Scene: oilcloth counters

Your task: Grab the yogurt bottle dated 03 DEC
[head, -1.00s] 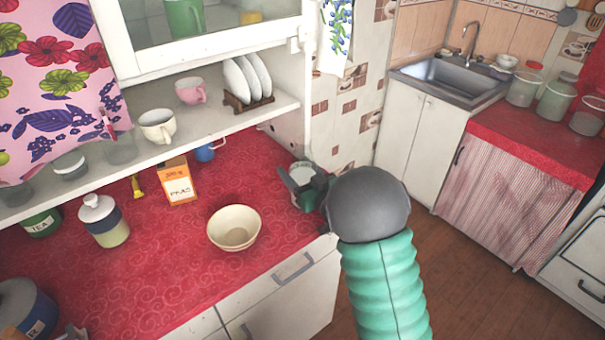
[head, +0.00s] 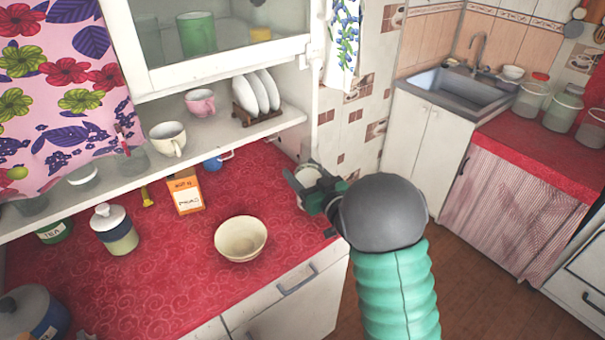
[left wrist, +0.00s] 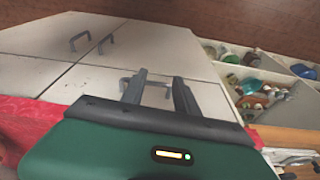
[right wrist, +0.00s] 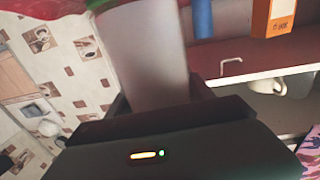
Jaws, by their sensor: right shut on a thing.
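My right gripper (head: 308,182) is shut on a whitish bottle (right wrist: 150,60) at the far right end of the red counter, near the tiled wall. In the right wrist view the bottle is a pale cylinder with a green part at the top edge of the picture. No date can be read on it. In the head view the gripper covers most of the bottle, and I cannot tell if it touches the counter. My left gripper (left wrist: 160,80) is empty with its fingers apart, in front of white cabinet fronts.
The shelf (head: 220,135) above holds cups and a plate rack. Sink (head: 460,85) at back right.

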